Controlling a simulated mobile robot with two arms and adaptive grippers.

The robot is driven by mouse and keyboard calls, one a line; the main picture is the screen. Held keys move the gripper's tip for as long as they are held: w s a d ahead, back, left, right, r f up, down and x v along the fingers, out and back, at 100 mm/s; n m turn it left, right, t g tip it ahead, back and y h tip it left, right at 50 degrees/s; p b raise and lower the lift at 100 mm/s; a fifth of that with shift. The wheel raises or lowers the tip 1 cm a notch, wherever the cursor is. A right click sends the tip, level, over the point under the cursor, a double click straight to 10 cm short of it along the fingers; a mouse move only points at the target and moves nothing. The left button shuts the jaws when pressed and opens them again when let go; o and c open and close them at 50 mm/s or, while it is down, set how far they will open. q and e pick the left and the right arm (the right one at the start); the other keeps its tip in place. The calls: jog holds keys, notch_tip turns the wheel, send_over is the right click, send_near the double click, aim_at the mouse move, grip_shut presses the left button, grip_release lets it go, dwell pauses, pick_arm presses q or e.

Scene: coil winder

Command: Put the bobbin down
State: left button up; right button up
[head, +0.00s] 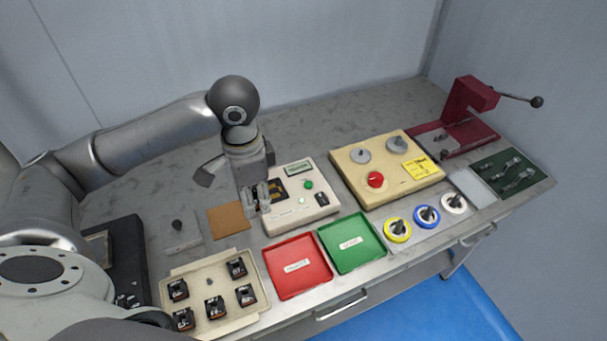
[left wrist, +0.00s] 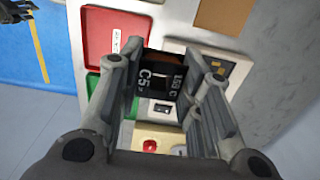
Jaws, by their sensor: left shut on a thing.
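My left gripper (head: 258,203) points down at the front left of the cream tester box (head: 312,212). In the left wrist view its fingers (left wrist: 160,92) are shut on a black bobbin (left wrist: 163,78) with white lettering. The fingers hide most of the bobbin in the head view. I cannot tell whether the bobbin touches anything below. The red tray (head: 293,250) and green tray (head: 368,257) lie in front of the tester. The beige tray (head: 253,312) at the front left holds several black bobbins (head: 214,306).
A brown pad (head: 228,220) lies left of the tester. A cream box with knobs and a red button (head: 400,178), coloured spools (head: 427,215) and a red lever press (head: 465,115) stand to the right. A dark part at the left wrist view's top left may be my right gripper (left wrist: 22,12).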

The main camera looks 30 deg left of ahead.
pick_arm(q)
jog(key=w+a+f, duration=0.2)
jog(key=w, duration=0.3)
jog(key=p, duration=0.2)
send_over(270, 192)
jog(key=s, duration=0.1)
jog(key=f, duration=0.6)
jog(key=shift+d+f, duration=0.25)
jog(key=shift+w+a+f, duration=0.15)
jog(key=shift+w+f, duration=0.25)
jog(key=shift+f, duration=0.15)
notch_tip(270, 192, down, 3)
jog(key=shift+w+f, duration=0.1)
jog(key=shift+f, duration=0.05)
pick_arm(e)
jog(key=s+r, duration=0.1)
jog(key=s+a+r, duration=0.1)
jog(key=shift+s+a+r, duration=0.1)
jog(key=shift+s+r, duration=0.15)
jog(key=shift+s, duration=0.15)
jog(key=shift+a, duration=0.1)
pick_arm(q)
jog(key=o, duration=1)
jog(key=shift+f, duration=0.15)
pick_arm(e)
jog(key=shift+a, duration=0.15)
